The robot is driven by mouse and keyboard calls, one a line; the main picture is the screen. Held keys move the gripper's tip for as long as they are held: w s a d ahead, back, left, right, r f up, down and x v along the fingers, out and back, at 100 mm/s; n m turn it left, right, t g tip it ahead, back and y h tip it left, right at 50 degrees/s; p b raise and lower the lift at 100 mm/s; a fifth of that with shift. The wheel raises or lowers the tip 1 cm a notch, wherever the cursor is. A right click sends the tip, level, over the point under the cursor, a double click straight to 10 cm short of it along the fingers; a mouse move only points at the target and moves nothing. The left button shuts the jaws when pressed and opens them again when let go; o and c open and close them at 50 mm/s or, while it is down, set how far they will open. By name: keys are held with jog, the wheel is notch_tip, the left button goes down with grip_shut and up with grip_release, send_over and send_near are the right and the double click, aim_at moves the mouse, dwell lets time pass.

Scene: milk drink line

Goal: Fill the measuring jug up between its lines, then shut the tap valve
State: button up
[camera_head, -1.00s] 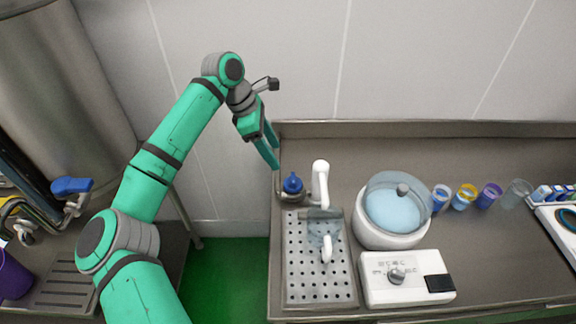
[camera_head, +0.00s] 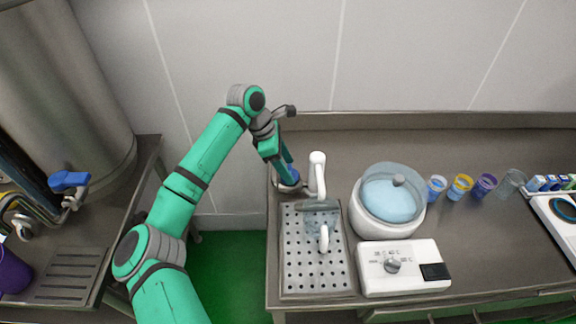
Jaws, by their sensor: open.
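A clear measuring jug with a white handle (camera_head: 324,239) stands on the perforated drip tray (camera_head: 299,281), under the white spout (camera_head: 317,172). Its lines and liquid level are too small to make out. A blue tap valve knob (camera_head: 289,182) sits left of the spout's base, at the tray's back edge. My gripper (camera_head: 287,174) points down at this knob. Its fingers are open and partly cover the knob; I cannot tell whether they touch it.
A white bowl with a clear lid (camera_head: 390,194) and a white control box with a dial (camera_head: 404,268) stand right of the tray. Several cups (camera_head: 461,187) line the back right. A second blue-handled tap (camera_head: 70,181) and a purple bucket (camera_head: 12,272) are at left.

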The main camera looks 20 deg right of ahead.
jog(key=shift+c, duration=0.4)
jog(key=c, duration=1)
jog(key=shift+n, duration=0.4)
jog(key=n+t, duration=0.1)
jog(key=n, duration=0.2)
jog(key=shift+s+n+t, duration=0.15)
jog(key=shift+n+t, duration=0.15)
jog(key=shift+t, duration=0.1)
jog(key=n+t, duration=0.1)
jog(key=n, duration=0.4)
jog(key=shift+s+d+t, duration=0.15)
jog(key=shift+t, duration=0.25)
jog(key=o, duration=1.1)
